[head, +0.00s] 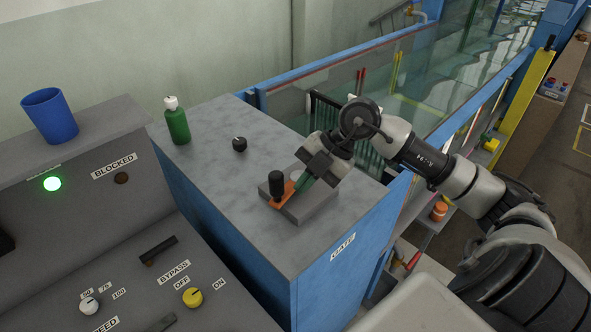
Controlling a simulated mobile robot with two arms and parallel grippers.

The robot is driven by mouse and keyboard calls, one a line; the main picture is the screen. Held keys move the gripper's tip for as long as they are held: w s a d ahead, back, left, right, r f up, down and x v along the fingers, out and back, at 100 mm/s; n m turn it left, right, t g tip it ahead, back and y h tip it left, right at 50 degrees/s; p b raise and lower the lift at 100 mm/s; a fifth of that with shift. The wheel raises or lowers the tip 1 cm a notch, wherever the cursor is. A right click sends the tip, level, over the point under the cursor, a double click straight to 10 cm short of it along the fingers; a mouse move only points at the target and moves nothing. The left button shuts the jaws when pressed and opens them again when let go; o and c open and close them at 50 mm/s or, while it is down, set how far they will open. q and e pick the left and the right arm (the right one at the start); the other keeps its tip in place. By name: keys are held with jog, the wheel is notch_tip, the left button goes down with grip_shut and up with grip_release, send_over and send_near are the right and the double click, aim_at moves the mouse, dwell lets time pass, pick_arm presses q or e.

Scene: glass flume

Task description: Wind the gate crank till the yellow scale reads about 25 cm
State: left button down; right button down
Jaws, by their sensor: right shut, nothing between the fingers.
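The gate crank (281,198) sits on a grey block on top of the blue cabinet marked GATE. It has an orange arm and an upright black knob. My right gripper (300,186) is shut with nothing held, its tips low beside the crank's orange arm and just right of the knob. I cannot tell whether the tips touch the crank. I cannot make out a yellow scale reading; a yellow upright strip (396,72) shows at the glass flume, too small to read. My left gripper is not in view.
A green bottle (178,122) and a small black knob (239,144) stand on the cabinet top. A control panel at left has a lit green lamp (52,184), a yellow bypass knob (193,297) and a blue cup (50,116) above. The cabinet top's front left is clear.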

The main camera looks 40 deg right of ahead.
jog(key=shift+w+a+p, duration=0.4)
jog(key=shift+w+a, duration=0.15)
jog(key=shift+w, duration=0.35)
jog(key=shift+w+a+m, duration=0.3)
jog(key=shift+w+a, duration=0.05)
jog(key=shift+w, duration=0.15)
